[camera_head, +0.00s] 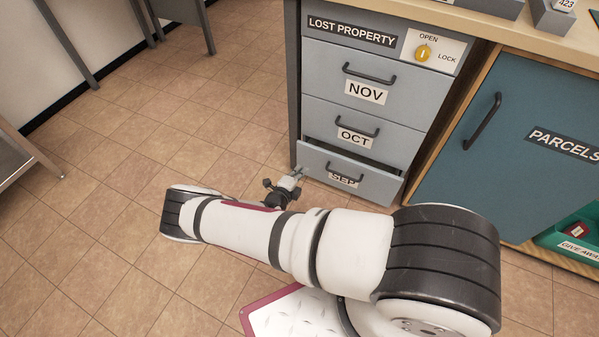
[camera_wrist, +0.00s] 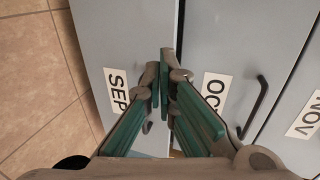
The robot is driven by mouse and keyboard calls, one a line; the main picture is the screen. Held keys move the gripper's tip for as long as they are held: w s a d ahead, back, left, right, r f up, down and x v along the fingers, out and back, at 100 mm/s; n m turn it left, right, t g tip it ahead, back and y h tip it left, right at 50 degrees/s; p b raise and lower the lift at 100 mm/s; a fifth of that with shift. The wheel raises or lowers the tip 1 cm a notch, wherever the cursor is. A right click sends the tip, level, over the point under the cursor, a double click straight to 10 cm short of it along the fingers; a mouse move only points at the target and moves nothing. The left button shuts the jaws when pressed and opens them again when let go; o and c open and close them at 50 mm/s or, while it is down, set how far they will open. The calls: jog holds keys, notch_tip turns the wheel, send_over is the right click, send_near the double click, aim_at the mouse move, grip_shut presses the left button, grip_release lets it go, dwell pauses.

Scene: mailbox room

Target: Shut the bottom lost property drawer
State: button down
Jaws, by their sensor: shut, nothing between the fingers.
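The bottom lost property drawer (camera_head: 350,176), labelled SEP, stands partly open, with a dark gap showing above its front in the head view. Its grey front (camera_wrist: 100,40) fills the left part of the wrist view, with the SEP label (camera_wrist: 116,92) beside my fingers. My gripper (camera_head: 299,172) is at the drawer's left end in the head view, close to its front. In the wrist view my gripper (camera_wrist: 164,85) is shut and empty, its fingertips together in front of the drawer's front. I cannot tell whether they touch it. The fingers partly hide the drawer's handle (camera_wrist: 148,124).
The OCT drawer (camera_head: 355,130) and NOV drawer (camera_head: 366,82) above look shut. A yellow lock knob (camera_head: 424,53) is at the cabinet's top right. A blue PARCELS door (camera_head: 530,140) and green bin (camera_head: 562,241) are to the right. Tiled floor (camera_head: 100,230) is clear to the left.

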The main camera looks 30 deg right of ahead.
jog(key=b, duration=0.3)
send_near(315, 150)
jog(key=x, duration=0.2)
jog(key=f+x, duration=0.1)
jog(key=x, duration=0.2)
jog(key=shift+f, duration=0.1)
jog(key=shift+w+d, duration=0.35)
jog(key=shift+d, duration=0.3)
jog(key=shift+w+d+b, duration=0.55)
jog(key=shift+w+d, duration=0.25)
jog(key=shift+d, duration=0.25)
